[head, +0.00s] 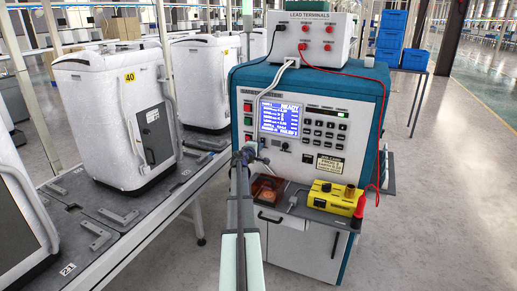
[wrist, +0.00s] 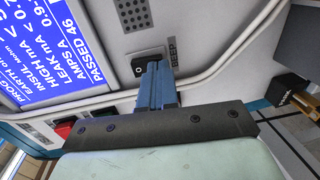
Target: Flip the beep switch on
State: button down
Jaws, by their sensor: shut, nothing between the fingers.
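A small black switch (wrist: 138,69) with a light mark sits on a small plate on the tester's panel. In the head view my gripper (head: 248,153) is at the panel below the lit display, and I cannot make the switch out there. The tester (head: 333,90) is a white and teal cabinet.
A pale cable (head: 261,84) runs down close to my gripper. A yellow box (head: 330,196) and a red probe (head: 358,208) lie on the ledge. White appliances (head: 110,120) stand on the conveyor at left.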

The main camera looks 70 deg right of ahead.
jog(key=shift+d, duration=0.1)
jog(key=shift+d+f, duration=0.15)
jog(key=a+f, duration=0.2)
jog(key=a, duration=1.2)
jog(key=shift+f, duration=0.15)
dwell(0.4)
